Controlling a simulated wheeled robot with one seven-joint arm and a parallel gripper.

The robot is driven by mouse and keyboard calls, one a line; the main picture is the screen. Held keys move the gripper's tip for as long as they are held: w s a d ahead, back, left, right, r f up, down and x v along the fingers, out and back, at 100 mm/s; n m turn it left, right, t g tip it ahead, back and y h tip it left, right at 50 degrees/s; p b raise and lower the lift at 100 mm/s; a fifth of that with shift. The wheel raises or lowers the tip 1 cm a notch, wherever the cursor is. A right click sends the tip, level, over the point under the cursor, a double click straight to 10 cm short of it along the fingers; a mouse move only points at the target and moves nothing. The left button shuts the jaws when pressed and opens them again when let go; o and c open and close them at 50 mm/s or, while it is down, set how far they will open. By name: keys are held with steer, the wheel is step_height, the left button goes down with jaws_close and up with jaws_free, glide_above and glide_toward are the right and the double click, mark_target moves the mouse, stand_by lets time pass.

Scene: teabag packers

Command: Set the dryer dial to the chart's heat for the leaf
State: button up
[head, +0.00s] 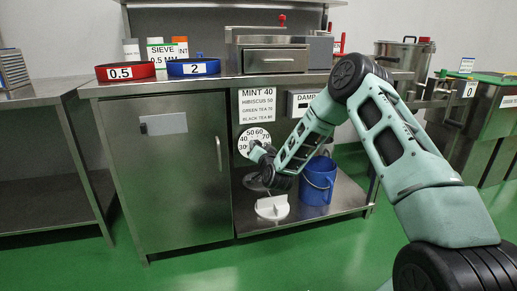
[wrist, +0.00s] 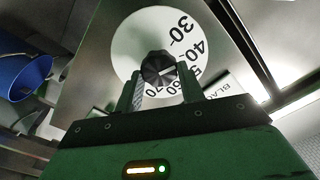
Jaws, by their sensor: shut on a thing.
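The dryer dial (head: 254,137) is a round white plate with black numbers on the cabinet front. Its dark knob (wrist: 158,68) shows in the wrist view, with 30 to 70 readable around it. A white mark on the knob points toward the right of that view, roughly at the 40 to 50 side; I cannot read it exactly. My gripper (wrist: 160,78) is shut on the knob, one finger each side. In the head view my gripper (head: 259,151) covers the dial's lower right. The chart (head: 257,106) above lists mint 40, hibiscus 50, green tea 70 and black tea, its number unclear.
A blue bucket (head: 318,181) and a white scoop-like object (head: 272,207) stand on the low shelf below my arm. A red sieve ring (head: 125,71) and a blue one (head: 193,67) lie on the counter. A label starting "DAMP" (head: 304,99) hangs right of the chart.

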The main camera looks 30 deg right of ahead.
steer(key=shift+m, duration=0.8)
steer(key=o, duration=1)
steer(key=shift+c, duration=0.2)
steer(key=shift+s, duration=0.1)
steer(key=p+v, duration=0.3)
steer(key=v, duration=1.4)
steer(key=shift+p, duration=0.35)
steer(key=shift+s, duration=0.15)
